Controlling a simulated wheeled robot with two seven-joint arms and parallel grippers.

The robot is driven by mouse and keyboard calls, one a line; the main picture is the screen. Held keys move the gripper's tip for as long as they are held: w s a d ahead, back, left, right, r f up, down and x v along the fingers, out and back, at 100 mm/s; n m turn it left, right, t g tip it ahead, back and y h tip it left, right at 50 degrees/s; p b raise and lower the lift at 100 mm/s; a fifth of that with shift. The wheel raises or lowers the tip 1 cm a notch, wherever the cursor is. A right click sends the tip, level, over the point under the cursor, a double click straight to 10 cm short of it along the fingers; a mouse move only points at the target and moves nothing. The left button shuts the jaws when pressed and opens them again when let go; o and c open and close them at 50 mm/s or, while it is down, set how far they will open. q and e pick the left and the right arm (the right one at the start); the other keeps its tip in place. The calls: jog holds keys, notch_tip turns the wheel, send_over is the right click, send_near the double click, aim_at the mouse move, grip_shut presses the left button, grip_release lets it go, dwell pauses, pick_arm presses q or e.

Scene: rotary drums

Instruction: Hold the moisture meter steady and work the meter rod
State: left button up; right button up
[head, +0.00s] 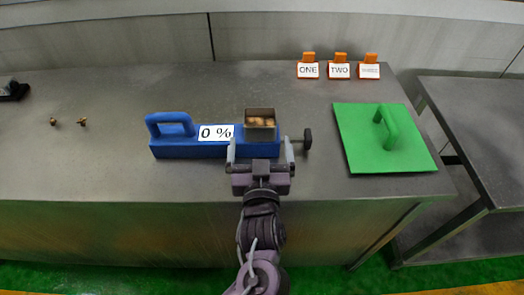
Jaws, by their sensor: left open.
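The moisture meter is a blue block (185,150) with a blue loop handle (171,118) at its left end. A white label (216,132) on it reads "0 %". An open-topped metal cup (260,133) with light brown pieces inside sits at its right part. The meter rod ends in a dark knob (308,139) sticking out to the right. My left gripper (260,152) is open, with its two fingers apart in front of the meter's right end. It hides part of the block there; I cannot tell whether it touches. My right gripper is not in view.
A green plate with a handle (360,150) lies on the grey table (90,170) to the right. Several orange tags stand behind, two reading "ONE" (308,71) and "TWO" (339,71). Small brown pieces (83,122) and a dark object (14,91) lie left.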

aim_at(260, 110)
pick_arm(q)
jog(key=w, duration=1)
jog(key=shift+w+d, duration=0.1)
jog(key=shift+w, duration=0.3)
jog(key=c, duration=1.6)
jog(key=shift+o, duration=0.2)
jog(key=shift+f, duration=0.1)
jog(key=shift+s+f, duration=0.1)
jog(key=shift+f, duration=0.05)
